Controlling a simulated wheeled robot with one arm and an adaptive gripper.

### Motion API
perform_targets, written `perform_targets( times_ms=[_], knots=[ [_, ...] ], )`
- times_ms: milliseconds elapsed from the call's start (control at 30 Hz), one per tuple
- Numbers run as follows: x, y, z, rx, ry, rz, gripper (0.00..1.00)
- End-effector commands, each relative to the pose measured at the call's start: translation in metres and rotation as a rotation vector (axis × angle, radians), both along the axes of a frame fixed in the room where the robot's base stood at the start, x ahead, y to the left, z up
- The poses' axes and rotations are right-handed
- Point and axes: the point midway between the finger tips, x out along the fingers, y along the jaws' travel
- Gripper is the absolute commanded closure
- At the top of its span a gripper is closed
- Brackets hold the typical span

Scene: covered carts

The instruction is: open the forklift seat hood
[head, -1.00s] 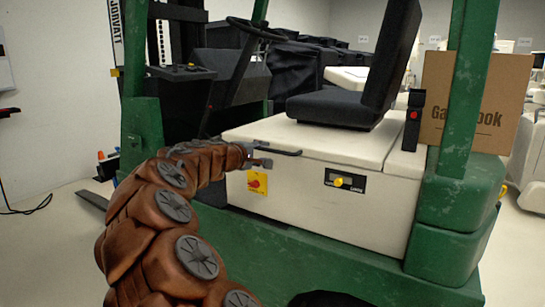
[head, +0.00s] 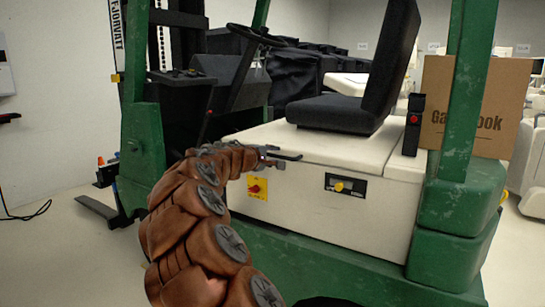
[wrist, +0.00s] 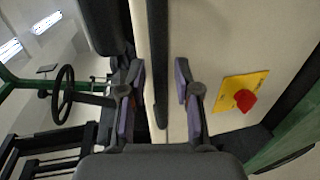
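The seat hood (head: 330,146) is the cream lid of the forklift's body, with the black seat (head: 335,112) on top. It lies down on the cream box below. A black bar handle (head: 287,157) sits at the hood's front left edge. My gripper (head: 272,157) is at the handle's left end in the head view. In the wrist view my gripper (wrist: 158,88) is open, with one finger on each side of the handle (wrist: 158,60). I see gaps beside the handle, so the fingers are not closed on it.
A red knob on a yellow plate (head: 257,188) is on the front panel, just below my gripper. A small display panel (head: 345,186) is right of it. The steering wheel (head: 256,35) is behind left. Green posts (head: 470,90) frame the seat. A cardboard box (head: 505,108) stands at right.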

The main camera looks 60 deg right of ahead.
Motion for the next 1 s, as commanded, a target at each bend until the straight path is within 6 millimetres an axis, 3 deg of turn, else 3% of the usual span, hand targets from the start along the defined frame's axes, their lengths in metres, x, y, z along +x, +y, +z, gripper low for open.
perform_targets(
  times_ms=[267, 833, 1000],
  knots=[
    [0.000, 0.000, 0.000, 0.000, 0.000, 0.000, 1.00],
    [0.000, 0.000, 0.000, 0.001, 0.000, 0.000, 1.00],
    [0.003, 0.002, 0.010, -0.001, 0.000, 0.005, 1.00]
  ],
)
